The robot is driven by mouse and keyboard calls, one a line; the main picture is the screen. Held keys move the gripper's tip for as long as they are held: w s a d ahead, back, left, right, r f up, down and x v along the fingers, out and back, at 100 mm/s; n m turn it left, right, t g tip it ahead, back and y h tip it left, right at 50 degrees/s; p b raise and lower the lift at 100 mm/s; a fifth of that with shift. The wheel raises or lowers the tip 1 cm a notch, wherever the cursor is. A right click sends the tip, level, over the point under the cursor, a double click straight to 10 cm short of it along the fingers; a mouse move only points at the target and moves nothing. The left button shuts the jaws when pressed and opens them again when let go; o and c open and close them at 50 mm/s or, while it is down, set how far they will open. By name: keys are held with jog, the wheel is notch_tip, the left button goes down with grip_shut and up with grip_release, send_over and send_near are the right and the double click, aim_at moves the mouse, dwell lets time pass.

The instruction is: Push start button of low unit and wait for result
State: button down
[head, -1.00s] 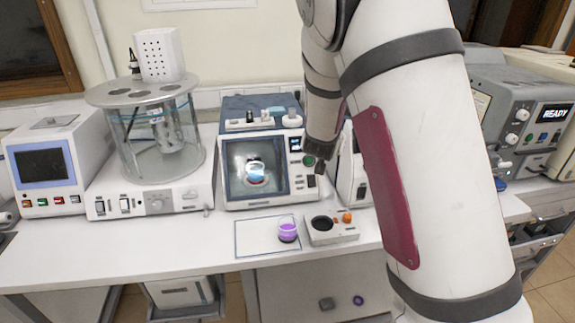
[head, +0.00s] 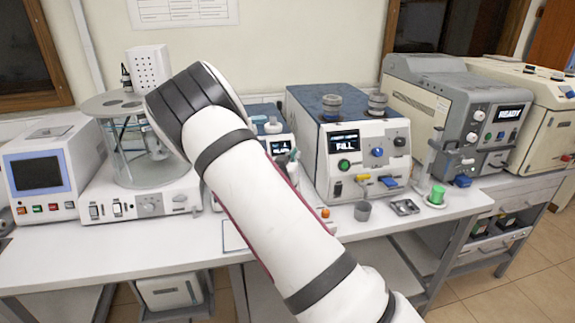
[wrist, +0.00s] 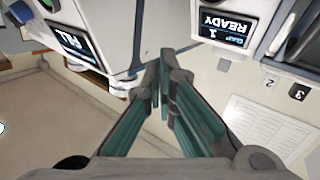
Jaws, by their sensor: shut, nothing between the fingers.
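My gripper (wrist: 163,80) is shut and empty in the wrist view, its fingertips close together. My own arm hides it in the head view. The wrist view is upside down: a READY display (wrist: 225,28) is at its top and a FILL display (wrist: 75,45) at upper left. The fingertips appear below and between these displays, with no visible contact. In the head view, the middle unit (head: 281,147) is mostly behind my arm, only its small display side showing. To its right stands the FILL unit (head: 343,145) with a green button (head: 344,165). I cannot tell which is the low unit.
A grey unit reading READY (head: 490,125) stands at the right. A glass bath (head: 135,150) and a blue-screened unit (head: 40,172) stand at the left. A grey cup (head: 362,211) and green item (head: 437,195) are near the table's front. The left front table is clear.

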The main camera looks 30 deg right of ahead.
jog(key=shift+w+f, duration=0.1)
jog(key=w+f+b, duration=0.1)
jog(key=w+b, duration=0.1)
jog(key=w+d+f+b, duration=0.1)
jog(key=w+f+b, duration=0.1)
jog(key=w+d+f+b, duration=0.1)
jog(key=w+f+b, duration=0.1)
jog(key=shift+w+f, duration=0.1)
jog(key=shift+w, duration=0.2)
dwell(1.5)
jog(key=shift+w+d+f+b, duration=0.15)
jog(key=shift+w+f+b, duration=0.1)
jog(key=shift+w+b, duration=0.1)
jog(key=shift+w+f+b, duration=0.2)
jog(key=shift+w+b, duration=0.1)
dwell(0.8)
jog(key=shift+s+r+p, duration=0.5)
jog(key=shift+s+p, duration=0.1)
jog(key=shift+s, duration=0.05)
dwell(0.4)
